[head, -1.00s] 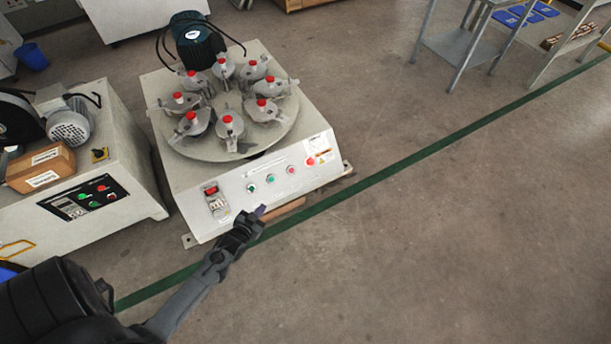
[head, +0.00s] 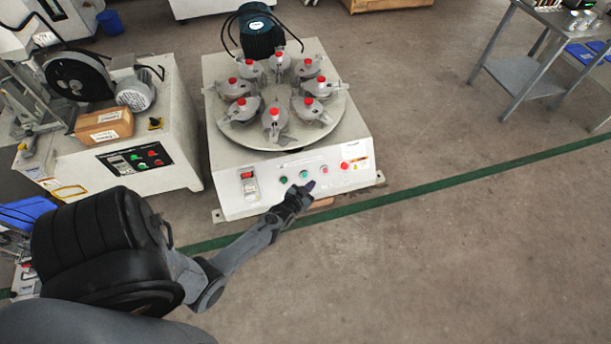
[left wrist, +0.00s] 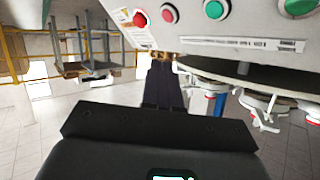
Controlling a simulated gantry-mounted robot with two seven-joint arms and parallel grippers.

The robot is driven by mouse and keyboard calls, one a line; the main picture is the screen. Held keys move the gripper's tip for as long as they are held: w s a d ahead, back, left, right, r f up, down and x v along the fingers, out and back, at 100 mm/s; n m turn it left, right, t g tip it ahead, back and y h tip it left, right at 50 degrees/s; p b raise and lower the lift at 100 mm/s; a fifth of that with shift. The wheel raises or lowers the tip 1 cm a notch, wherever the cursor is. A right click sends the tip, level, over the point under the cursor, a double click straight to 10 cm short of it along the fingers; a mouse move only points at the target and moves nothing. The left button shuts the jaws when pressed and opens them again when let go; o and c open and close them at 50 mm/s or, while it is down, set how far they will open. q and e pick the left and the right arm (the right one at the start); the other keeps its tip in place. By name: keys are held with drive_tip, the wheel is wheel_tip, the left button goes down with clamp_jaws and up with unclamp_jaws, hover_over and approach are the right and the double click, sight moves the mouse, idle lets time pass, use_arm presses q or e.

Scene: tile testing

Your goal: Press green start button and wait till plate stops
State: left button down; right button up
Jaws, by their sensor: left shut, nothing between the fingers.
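The tile testing machine has a white front panel (head: 262,187) and a round plate (head: 245,139) on top. The plate carries several grey fixtures with red knobs. The panel has two green buttons, a left one (head: 283,180) and a right one (head: 304,174), then a pink-red one (head: 324,168) and a red one (head: 345,165). My left gripper (head: 308,186) is shut and empty, its tip just below the right green button; contact cannot be told. In the left wrist view the panel shows upside down, with green buttons (left wrist: 215,9) and (left wrist: 299,7) above the shut fingers (left wrist: 163,78).
A red rocker switch (head: 248,186) is on the panel's left. Another machine (head: 150,180) with a cardboard box (head: 103,128) stands to the left. A metal table (head: 520,75) is at the right back. The floor in front and to the right is clear.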

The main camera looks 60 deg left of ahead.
sight(305, 175)
use_arm(q)
drive_tip(key=shift+w+a+f+b, duration=0.25)
drive_tip(key=shift+a+f+b, duration=0.8)
drive_tip(key=shift+b, duration=0.25)
drive_tip(key=shift+w+a+f+b, duration=0.2)
drive_tip(key=shift+a+f+b, duration=0.6)
drive_tip(key=shift+a+b, duration=0.45)
drive_tip(key=shift+w+a+f+b, duration=0.25)
drive_tip(key=shift+a+f+b, duration=0.75)
drive_tip(key=shift+b, duration=0.35)
drive_tip(key=shift+a, duration=0.1)
drive_tip(key=shift+w+a+f, duration=0.1)
drive_tip(key=shift+a+f, duration=0.1)
drive_tip(key=shift+a, duration=0.1)
